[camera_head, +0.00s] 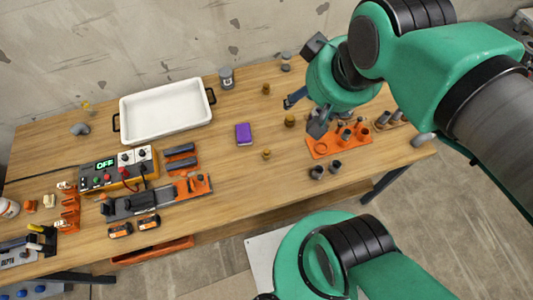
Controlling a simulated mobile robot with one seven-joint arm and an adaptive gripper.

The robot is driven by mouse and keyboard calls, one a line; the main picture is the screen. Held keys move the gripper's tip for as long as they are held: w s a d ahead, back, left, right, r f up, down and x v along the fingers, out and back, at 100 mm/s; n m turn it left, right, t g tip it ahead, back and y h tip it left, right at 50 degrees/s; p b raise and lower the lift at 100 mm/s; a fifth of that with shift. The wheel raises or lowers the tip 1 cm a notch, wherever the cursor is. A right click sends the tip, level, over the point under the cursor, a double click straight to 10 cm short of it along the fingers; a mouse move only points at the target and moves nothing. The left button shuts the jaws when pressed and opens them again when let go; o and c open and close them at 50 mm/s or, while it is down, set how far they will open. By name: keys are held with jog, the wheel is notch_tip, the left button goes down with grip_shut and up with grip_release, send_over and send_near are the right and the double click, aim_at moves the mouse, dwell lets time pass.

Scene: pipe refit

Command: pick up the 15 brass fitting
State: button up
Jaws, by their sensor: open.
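Three small brass fittings stand apart on the wooden table: one at the back (266,88), one in the middle (290,121) and one nearer the front (267,153). Their markings are too small to read, so I cannot tell which is the 15. The middle one looks the widest. My gripper (302,117) is open above the table, with its fingers spread near the middle fitting. No object shows between the fingers.
An orange tray (318,150) with grey and copper pipe pieces is right of the fittings, with dark cups (317,172) in front. A purple box (244,134) and white tub (165,110) are to the left.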

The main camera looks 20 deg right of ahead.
jog(key=shift+w+f, duration=0.1)
jog(key=shift+c, duration=0.4)
jog(key=n+g, duration=0.2)
jog(key=g, duration=0.4)
send_over(267, 151)
notch_tip(267, 151, down, 32)
jog(key=shift+w, duration=0.1)
jog(key=shift+f+b, duration=0.9)
jog(key=shift+f, duration=3.35)
jog(key=shift+f+b, duration=0.95)
jog(key=shift+f, duration=1.65)
